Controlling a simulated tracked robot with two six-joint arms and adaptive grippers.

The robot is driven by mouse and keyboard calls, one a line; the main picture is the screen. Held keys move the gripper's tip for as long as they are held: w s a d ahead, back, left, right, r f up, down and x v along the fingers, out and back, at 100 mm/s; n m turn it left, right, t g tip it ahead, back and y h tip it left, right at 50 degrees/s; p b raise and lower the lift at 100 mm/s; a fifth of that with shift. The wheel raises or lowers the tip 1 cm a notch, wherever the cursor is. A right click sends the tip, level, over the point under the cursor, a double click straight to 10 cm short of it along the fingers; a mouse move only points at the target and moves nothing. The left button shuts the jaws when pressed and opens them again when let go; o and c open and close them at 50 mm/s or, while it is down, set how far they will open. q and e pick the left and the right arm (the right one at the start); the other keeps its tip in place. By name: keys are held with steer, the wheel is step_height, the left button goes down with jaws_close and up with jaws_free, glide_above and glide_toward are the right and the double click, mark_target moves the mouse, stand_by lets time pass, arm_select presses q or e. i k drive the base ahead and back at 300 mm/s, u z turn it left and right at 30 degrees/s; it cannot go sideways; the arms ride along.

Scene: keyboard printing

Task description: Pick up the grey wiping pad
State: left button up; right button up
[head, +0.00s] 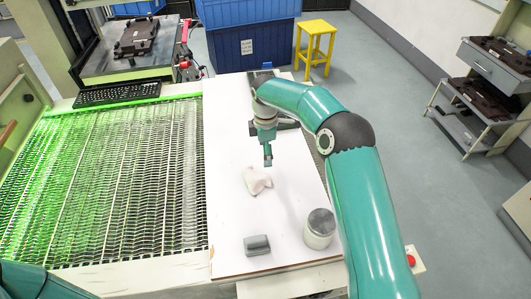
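The grey wiping pad (257,245) appears to be the small grey block lying near the front left corner of the white board (225,150). My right arm reaches in from the lower right, and its gripper (268,157) points down over the middle of the board. This gripper is well behind the pad, close to a crumpled off-white cloth (257,181). Its fingers overlap in this view, so their opening cannot be told. Only a teal part of my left arm shows at the bottom left; its gripper is out of view.
A grey-topped white container (320,229) stands right of the pad, near my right arm. A green-lit mesh conveyor (110,180) with a black keyboard (122,94) lies left of the board. Blue crates (250,42) and a yellow stool (317,45) stand behind.

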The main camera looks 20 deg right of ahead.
mark_target(259, 244)
steer(key=k, duration=1.5)
